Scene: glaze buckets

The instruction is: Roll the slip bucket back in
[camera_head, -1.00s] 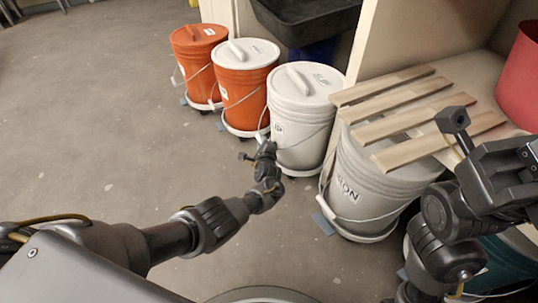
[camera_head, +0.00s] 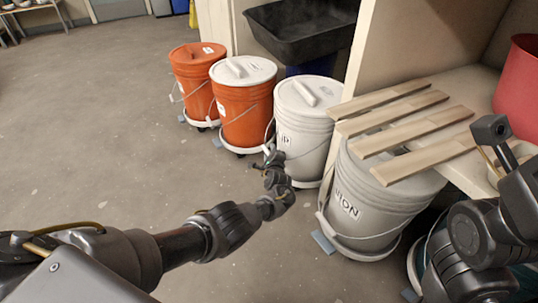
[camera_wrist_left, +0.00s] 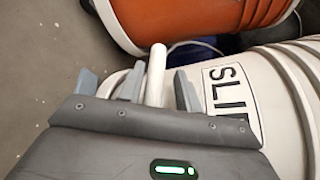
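The slip bucket (camera_head: 306,130) is white with a white lid and stands on a wheeled dolly in the row of buckets. Its SLIP label (camera_wrist_left: 232,98) shows large in the left wrist view. My left gripper (camera_head: 272,156) is at the bucket's left side. In the left wrist view, the fingers of my left gripper (camera_wrist_left: 160,88) are apart, one on each side of a white bar-like grip (camera_wrist_left: 156,72). Narrow gaps show beside the grip, so the fingers do not look closed on it. My right arm is at the right edge; its fingers are not visible.
A white bucket marked UNION (camera_head: 365,205) stands in front to the right, under wooden slats (camera_head: 415,143) on a shelf. A black basin (camera_head: 300,35) is behind. The floor at left (camera_head: 90,130) is clear.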

